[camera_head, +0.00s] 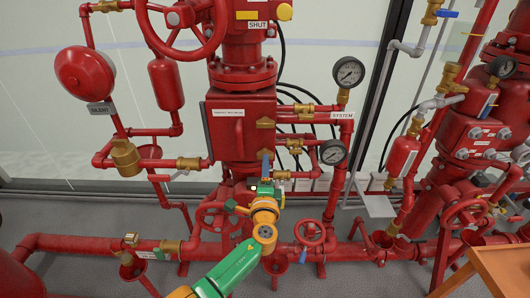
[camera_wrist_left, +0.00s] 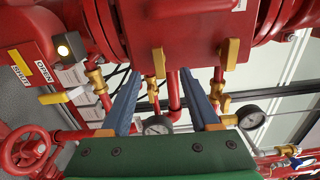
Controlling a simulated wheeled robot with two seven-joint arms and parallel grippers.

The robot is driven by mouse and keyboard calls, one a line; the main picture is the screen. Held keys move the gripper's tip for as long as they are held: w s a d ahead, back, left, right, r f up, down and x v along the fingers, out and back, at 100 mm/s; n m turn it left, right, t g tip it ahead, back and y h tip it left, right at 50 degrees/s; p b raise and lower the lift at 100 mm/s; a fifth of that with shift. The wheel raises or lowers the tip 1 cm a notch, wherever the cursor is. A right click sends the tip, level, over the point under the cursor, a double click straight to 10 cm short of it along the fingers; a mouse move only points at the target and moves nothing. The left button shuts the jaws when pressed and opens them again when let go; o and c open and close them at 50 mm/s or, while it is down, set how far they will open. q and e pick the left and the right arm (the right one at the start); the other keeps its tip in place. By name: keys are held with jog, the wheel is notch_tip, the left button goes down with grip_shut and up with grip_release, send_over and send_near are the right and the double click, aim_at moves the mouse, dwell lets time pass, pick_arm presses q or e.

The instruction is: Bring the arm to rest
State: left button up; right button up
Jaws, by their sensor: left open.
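My left arm reaches up from the bottom of the head view, with a green link and yellow-orange joints. My left gripper (camera_head: 265,168) is in front of the lower part of the central red valve body (camera_head: 242,125). In the left wrist view my left gripper (camera_wrist_left: 162,95) shows two blue fingers spread apart with nothing held between them. Red pipes and a brass fitting (camera_wrist_left: 153,90) show in the gap, seemingly behind the fingers. I cannot tell whether a finger touches anything. My right gripper is in neither view.
Red pipework surrounds the arm. A large handwheel (camera_head: 183,28) is above and a small handwheel (camera_head: 310,232) is right of the arm. Gauges (camera_head: 349,72) stand right of the valve body. A wooden surface (camera_head: 500,268) is at bottom right. Grey floor (camera_head: 75,215) shows at left.

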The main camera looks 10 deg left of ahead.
pick_arm(q)
jog(key=shift+f, duration=0.15)
jog(key=s+a+f+n+g+h, duration=0.1)
jog(key=s+a+f+n+g, duration=0.15)
jog(key=s+f, duration=0.55)
jog(key=s+a+f+n+g, duration=0.1)
jog(key=s+f+g, duration=0.3)
jog(key=f, duration=0.8)
jog(key=s+a+f+n+g+h, duration=0.1)
jog(key=s+f+n+g, duration=0.15)
jog(key=s+f, duration=0.55)
jog(key=s+a+f+n+g, duration=0.1)
jog(key=s+f, duration=0.3)
jog(key=s, duration=0.6)
jog(key=s+a+f+n+g+h, duration=0.1)
jog(key=s+f+n+g, duration=0.3)
jog(key=s, duration=0.6)
jog(key=s+a+f+n+g, duration=0.1)
jog(key=s+f+n+g, duration=0.1)
jog(key=s+f, duration=0.4)
jog(key=s+n, duration=0.1)
jog(key=s, duration=0.3)
jog(key=shift+s+a+g, duration=0.3)
jog(key=shift+s, duration=0.05)
jog(key=shift+w, duration=0.1)
